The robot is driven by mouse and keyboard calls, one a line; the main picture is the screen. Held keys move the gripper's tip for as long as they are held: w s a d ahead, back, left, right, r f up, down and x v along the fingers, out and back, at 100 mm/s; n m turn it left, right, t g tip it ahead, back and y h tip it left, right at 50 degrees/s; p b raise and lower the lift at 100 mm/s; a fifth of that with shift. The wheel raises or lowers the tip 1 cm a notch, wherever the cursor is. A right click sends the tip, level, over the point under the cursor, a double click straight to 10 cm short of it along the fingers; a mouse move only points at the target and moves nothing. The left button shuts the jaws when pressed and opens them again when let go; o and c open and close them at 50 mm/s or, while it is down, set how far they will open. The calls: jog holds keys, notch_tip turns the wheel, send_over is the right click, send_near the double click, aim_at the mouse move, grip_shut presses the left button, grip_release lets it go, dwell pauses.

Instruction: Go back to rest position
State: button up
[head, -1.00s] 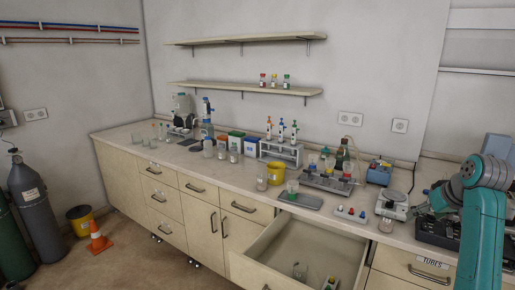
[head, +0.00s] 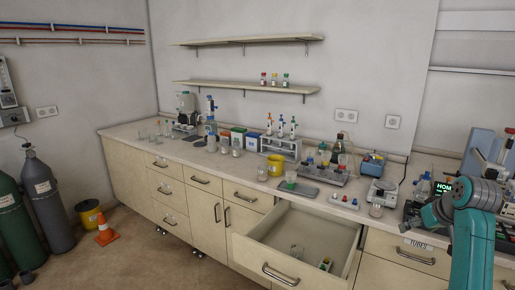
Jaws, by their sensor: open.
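My teal arm (head: 478,222) stands at the right edge of the head view, in front of the right end of the bench. It is bent, with a rounded joint at the top and a part reaching down to the left. My gripper does not show clearly; I cannot pick out its fingers. A dark screen with green letters "HOM" (head: 445,188) shows just behind the arm. The arm hides part of the equipment there.
An open drawer (head: 262,246) juts out from the bench (head: 225,168), with small glassware inside. Glassware, a yellow pot (head: 275,165) and a balance (head: 381,190) stand on top. Gas cylinders (head: 47,205) and an orange cone (head: 105,231) stand left. The floor (head: 150,265) in front is clear.

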jog(key=s+a+f+t, duration=0.1)
jog(key=s+a+f, duration=0.15)
jog(key=f, duration=0.45)
jog(key=s+a+f, duration=0.2)
jog(key=a+f, duration=0.2)
jog(key=f, duration=0.4)
jog(key=s+a+f+t, duration=0.1)
jog(key=s+a+f, duration=0.1)
jog(key=a+f, duration=0.35)
jog(key=s+a+f+m+t+h, duration=0.1)
jog(key=s+a+f, duration=0.3)
jog(key=s+f, duration=0.25)
jog(key=s+a+f+t, duration=0.1)
jog(key=s+a+f, duration=0.2)
jog(key=s+f, duration=0.4)
jog(key=s+a+r+t, duration=0.1)
jog(key=s+a, duration=0.2)
jog(key=s, duration=0.7)
jog(key=s+a+r, duration=0.1)
jog(key=s+a, duration=0.3)
jog(key=s, duration=0.5)
jog(key=s+a+r+n+t+y, duration=0.1)
jog(key=s+a+r+t, duration=0.1)
jog(key=s+r, duration=1.2)
jog(key=s, duration=0.3)
jog(key=shift+s+a+t, duration=0.2)
jog(key=shift+a+t, duration=0.15)
jog(key=shift+t, duration=0.05)
